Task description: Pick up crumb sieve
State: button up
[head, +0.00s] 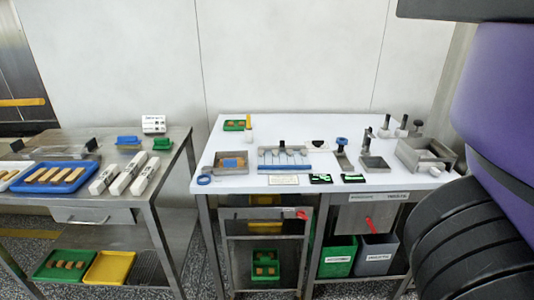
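No thing in view can be told for certain as the crumb sieve at this size. On the white-topped table (330,193) stand several metal pieces. A deep open metal box (408,158) is at the right end. A wide metal frame with a blue front edge (284,168) lies in the middle. My gripper is out of view; part of my own arm fills the right edge.
A steel table on the left holds a blue tray (29,187) of bars and long white boxes (144,178). A blue tape roll (204,180) lies near the white table's front left corner. Green and grey bins (375,258) sit below. Clear tabletop lies toward the back.

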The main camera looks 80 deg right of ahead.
aim_at(226, 162)
jog(key=z, duration=1.35)
